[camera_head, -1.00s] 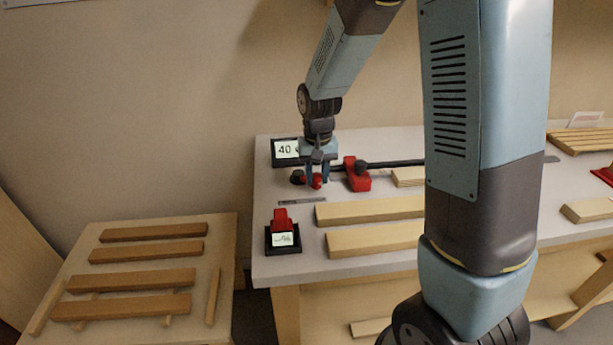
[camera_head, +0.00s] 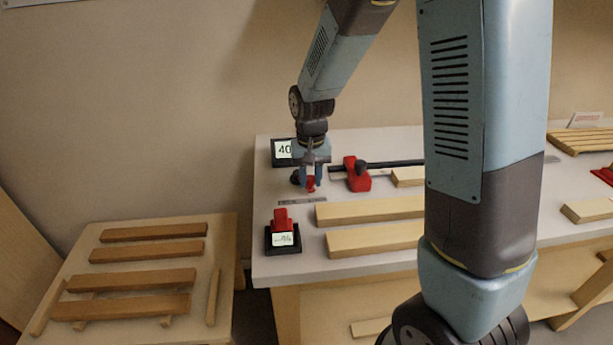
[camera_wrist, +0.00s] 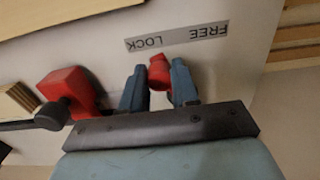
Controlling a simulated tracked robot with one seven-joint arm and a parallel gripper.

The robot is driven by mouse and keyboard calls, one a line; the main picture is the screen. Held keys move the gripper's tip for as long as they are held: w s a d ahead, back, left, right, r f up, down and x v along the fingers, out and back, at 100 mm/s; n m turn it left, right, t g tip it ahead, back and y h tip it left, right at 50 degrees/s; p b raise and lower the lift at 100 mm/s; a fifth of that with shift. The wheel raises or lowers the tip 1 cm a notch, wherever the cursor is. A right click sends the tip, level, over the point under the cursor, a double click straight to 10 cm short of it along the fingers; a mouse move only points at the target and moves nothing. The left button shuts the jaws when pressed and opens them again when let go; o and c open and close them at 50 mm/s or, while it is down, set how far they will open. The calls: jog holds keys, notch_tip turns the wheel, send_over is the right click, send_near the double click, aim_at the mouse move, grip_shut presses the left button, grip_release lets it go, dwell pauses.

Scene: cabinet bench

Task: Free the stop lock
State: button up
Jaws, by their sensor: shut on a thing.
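The stop lock's red handle (camera_head: 311,185) is between the two blue fingers of my gripper (camera_head: 311,178), at the left end of the bench. In the wrist view the red handle (camera_wrist: 158,72) sits between the fingers of my gripper (camera_wrist: 159,87), which is shut on it. A label strip (camera_wrist: 177,36) reading FREE and LOCK, upside down there, lies beside the handle. The handle is nearer the word LOCK, close to the strip's middle. A dark round part (camera_head: 297,179) shows just left of the fingers. The lock's base is mostly hidden.
A red block with a dark knob (camera_head: 357,178) stands close right of my gripper, on a dark rail (camera_head: 395,163). A display (camera_head: 284,150) showing 40 is behind. A red switch-like piece on a black base (camera_head: 283,238) is in front. Pale wood bars (camera_head: 370,209) lie right.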

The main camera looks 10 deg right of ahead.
jog(key=shift+a, duration=0.1)
jog(key=shift+s+a, duration=0.2)
jog(key=shift+a, duration=0.7)
jog(key=shift+w+a, duration=0.1)
jog(key=shift+a, duration=1.05)
jog(key=shift+w+a, duration=0.35)
jog(key=shift+a, duration=0.45)
jog(key=shift+w+a, duration=0.25)
jog(key=shift+a, duration=0.15)
dwell(0.3)
